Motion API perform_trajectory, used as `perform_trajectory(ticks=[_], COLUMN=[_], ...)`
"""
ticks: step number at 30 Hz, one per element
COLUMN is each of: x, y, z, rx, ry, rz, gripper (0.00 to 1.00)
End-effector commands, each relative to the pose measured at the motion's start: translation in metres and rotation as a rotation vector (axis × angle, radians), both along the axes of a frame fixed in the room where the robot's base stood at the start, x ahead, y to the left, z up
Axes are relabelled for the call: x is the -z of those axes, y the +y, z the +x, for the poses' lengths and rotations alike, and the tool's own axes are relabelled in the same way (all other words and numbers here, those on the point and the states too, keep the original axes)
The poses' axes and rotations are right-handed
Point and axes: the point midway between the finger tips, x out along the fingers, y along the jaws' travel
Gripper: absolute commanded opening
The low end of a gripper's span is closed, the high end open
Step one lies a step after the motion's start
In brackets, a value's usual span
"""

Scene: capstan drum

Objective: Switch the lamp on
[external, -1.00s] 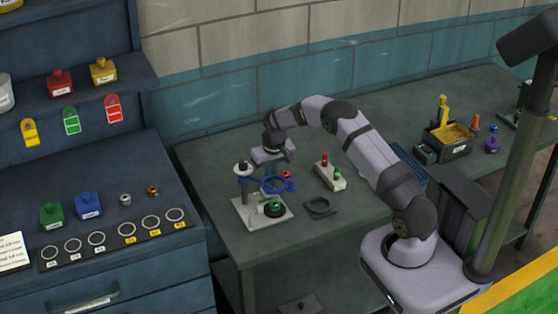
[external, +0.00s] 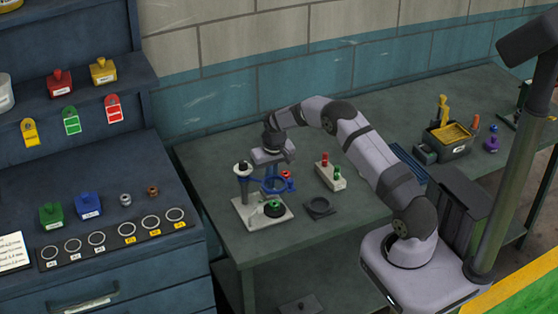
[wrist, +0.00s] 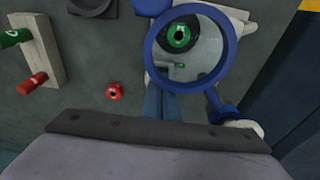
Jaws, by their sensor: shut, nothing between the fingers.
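A blue ring (external: 275,186), which looks like a magnifier lamp's head, stands over a pale base plate (external: 247,214) on the bench. A post (external: 244,180) with a dark and white top rises beside it. A round green-centred part (external: 273,208) sits on the plate; it shows through the ring (wrist: 157,40) in the wrist view (wrist: 180,37). A blue joint (wrist: 224,115) is on the ring's side. My gripper (external: 267,181) is shut and empty, pointing down at the ring. In the wrist view its blue fingers (wrist: 161,98) are together beside the ring; contact is unclear. I cannot identify a lamp switch.
A red knob (wrist: 115,91) is close to my fingers. A pale block (external: 330,178) with red and green pegs stands right of the ring, with a dark square holder (external: 319,208) in front. A cabinet (external: 95,260) is at the left. The bench's front right is clear.

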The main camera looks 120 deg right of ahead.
Motion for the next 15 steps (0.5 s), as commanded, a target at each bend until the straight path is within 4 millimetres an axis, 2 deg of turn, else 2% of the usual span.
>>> perform_trajectory(ticks=[15], x=[0.0078], y=[-0.0001], z=[0.0], rx=[0.0], ry=[0.0], rz=[0.0], gripper=[0.0])
